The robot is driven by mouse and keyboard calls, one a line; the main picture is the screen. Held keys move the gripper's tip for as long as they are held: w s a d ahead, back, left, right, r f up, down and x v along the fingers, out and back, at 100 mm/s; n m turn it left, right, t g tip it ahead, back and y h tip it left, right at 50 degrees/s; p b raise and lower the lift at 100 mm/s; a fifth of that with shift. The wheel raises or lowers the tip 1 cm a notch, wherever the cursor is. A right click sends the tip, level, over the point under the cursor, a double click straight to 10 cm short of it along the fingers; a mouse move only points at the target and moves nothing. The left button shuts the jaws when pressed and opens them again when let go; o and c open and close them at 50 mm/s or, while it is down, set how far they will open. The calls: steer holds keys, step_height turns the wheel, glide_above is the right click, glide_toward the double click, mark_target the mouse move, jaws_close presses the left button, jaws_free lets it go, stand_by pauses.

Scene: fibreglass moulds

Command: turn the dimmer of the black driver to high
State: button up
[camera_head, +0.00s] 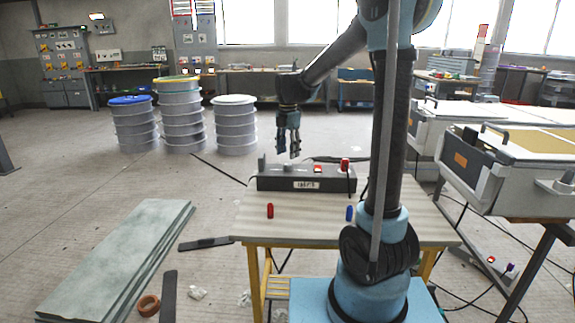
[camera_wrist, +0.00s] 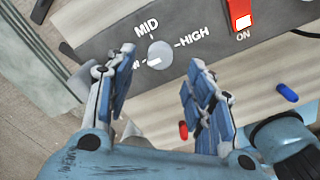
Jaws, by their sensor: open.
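The black driver (camera_head: 306,179) is a long dark box on the small table, with a label on its front. In the wrist view its top face (camera_wrist: 100,38) shows a round grey dimmer knob (camera_wrist: 160,50) with MID and HIGH marks. A third mark on the left is partly hidden by a finger. The knob's white pointer line is turned toward that hidden mark, away from HIGH. My gripper (camera_head: 289,152) hangs above the driver, fingers down. In the wrist view its open fingers (camera_wrist: 160,60) appear on either side of the knob; I cannot tell whether they touch it.
A red switch (camera_wrist: 240,14) marked ON sits on the driver right of the knob. A red piece (camera_head: 270,210) and a blue piece (camera_head: 350,213) stand on the table (camera_head: 310,230) in front.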

mark_target(288, 164)
steer(key=shift+f, duration=2.85)
steer(key=shift+c, duration=0.5)
steer(key=c, duration=1)
